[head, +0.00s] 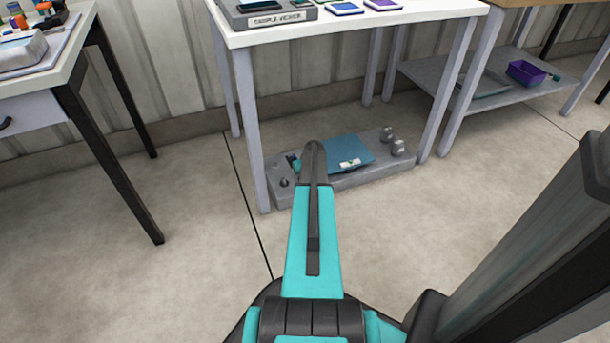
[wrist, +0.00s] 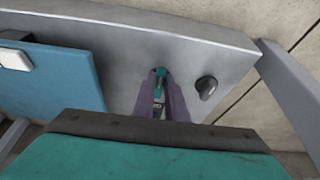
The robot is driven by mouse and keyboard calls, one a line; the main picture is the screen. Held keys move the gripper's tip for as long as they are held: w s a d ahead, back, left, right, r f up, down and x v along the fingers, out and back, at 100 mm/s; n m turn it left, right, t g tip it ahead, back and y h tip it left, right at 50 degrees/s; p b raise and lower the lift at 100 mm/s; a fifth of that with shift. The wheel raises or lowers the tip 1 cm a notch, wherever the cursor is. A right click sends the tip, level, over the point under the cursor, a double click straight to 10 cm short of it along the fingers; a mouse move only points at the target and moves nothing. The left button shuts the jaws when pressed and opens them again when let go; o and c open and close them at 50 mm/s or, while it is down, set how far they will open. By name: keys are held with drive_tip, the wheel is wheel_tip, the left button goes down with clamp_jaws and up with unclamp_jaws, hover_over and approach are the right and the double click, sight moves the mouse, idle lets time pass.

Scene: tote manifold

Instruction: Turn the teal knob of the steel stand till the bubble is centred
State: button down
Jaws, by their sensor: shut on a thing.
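The steel stand (head: 374,176) is a low grey slab on the floor under the white table. A blue plate (head: 352,150) sits on it, with a small white level (head: 349,164) at its front edge; the bubble is too small to read. The teal knob (head: 294,163) shows at the stand's left part, partly hidden by my arm. In the wrist view my gripper (wrist: 160,99) is shut on the teal knob (wrist: 160,74), with a finger on each side. A dark grey knob (wrist: 206,86) stands just right of the gripper, apart from it.
Two grey knobs (head: 397,147) stand on the stand's right end. The white table (head: 350,22) is above, its pale legs (head: 256,150) at both sides of the stand. A desk (head: 88,22) with black legs is at left. The floor (head: 180,260) in front is clear.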

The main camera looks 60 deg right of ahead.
drive_tip(key=c, duration=1.8)
unclamp_jaws()
drive_tip(key=shift+r, duration=0.1)
drive_tip(key=p+v, duration=0.4)
drive_tip(key=v, duration=0.9)
drive_tip(key=shift+s+r+p, duration=0.25)
drive_tip(key=shift+p, duration=0.1)
drive_tip(key=w+a+r+n+g+y+p, duration=0.2)
drive_tip(key=a+p, duration=0.5)
drive_tip(key=a, duration=1.2)
drive_tip(key=w+a+n+g+y+p, duration=0.15)
drive_tip(key=w+a+p, duration=0.4)
drive_tip(key=a, duration=1.35)
drive_tip(key=s+a+r+n+g+p, duration=0.15)
drive_tip(key=s+a+p, duration=0.25)
drive_tip(key=a, duration=0.4)
drive_tip(key=s+a+r+g+p, duration=0.1)
drive_tip(key=s+a+r+p, duration=0.3)
drive_tip(key=a, duration=0.4)
drive_tip(key=s+a+r+n+g+p, duration=0.2)
drive_tip(key=s+a+r+p, duration=0.4)
drive_tip(key=s+a+p, duration=0.3)
drive_tip(key=s+a+g+h, duration=0.1)
drive_tip(key=s+a, duration=0.1)
drive_tip(key=s, duration=0.2)
